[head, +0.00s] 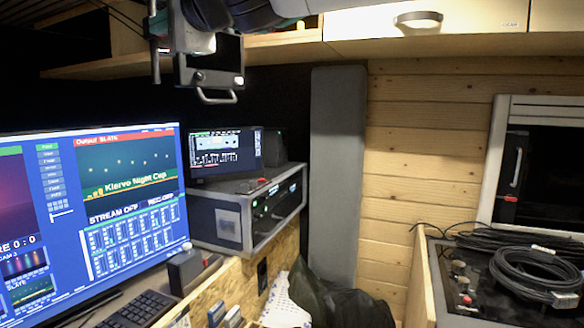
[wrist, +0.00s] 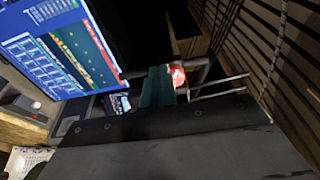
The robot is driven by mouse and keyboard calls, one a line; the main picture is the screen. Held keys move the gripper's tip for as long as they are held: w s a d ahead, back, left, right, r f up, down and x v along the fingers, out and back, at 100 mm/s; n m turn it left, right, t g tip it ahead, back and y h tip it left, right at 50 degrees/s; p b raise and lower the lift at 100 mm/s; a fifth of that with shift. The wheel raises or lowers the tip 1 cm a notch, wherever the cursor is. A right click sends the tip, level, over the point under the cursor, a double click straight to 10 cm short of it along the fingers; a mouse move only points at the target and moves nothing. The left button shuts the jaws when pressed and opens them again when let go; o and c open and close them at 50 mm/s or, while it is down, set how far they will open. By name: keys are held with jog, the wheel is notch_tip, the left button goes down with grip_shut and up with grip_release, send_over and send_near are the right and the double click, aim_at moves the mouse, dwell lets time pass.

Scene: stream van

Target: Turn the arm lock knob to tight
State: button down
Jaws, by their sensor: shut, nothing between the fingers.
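A red and white round part, which looks like the arm lock knob (wrist: 178,75), shows in the wrist view just right of my gripper's fingertips. My gripper (wrist: 157,86) has its teal fingers together and empty, close beside the red part. I cannot tell whether they touch. A small dark monitor (head: 222,64) with a metal handle hangs there. I cannot make out the knob or its setting in the head view.
A large screen (head: 130,215) stands at the left, with a keyboard (head: 138,310) in front. A rack case (head: 262,210) carries a small display (head: 226,153). A wooden overhead cabinet (head: 460,25) lies right of the hanging monitor. A dark panel (wrist: 180,145) fills the lower wrist view.

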jog(key=shift+x, duration=1.35)
jog(key=shift+w+d+r, duration=0.1)
jog(key=shift+w+r, duration=0.05)
jog(key=shift+r, duration=1.15)
jog(key=shift+r, duration=0.1)
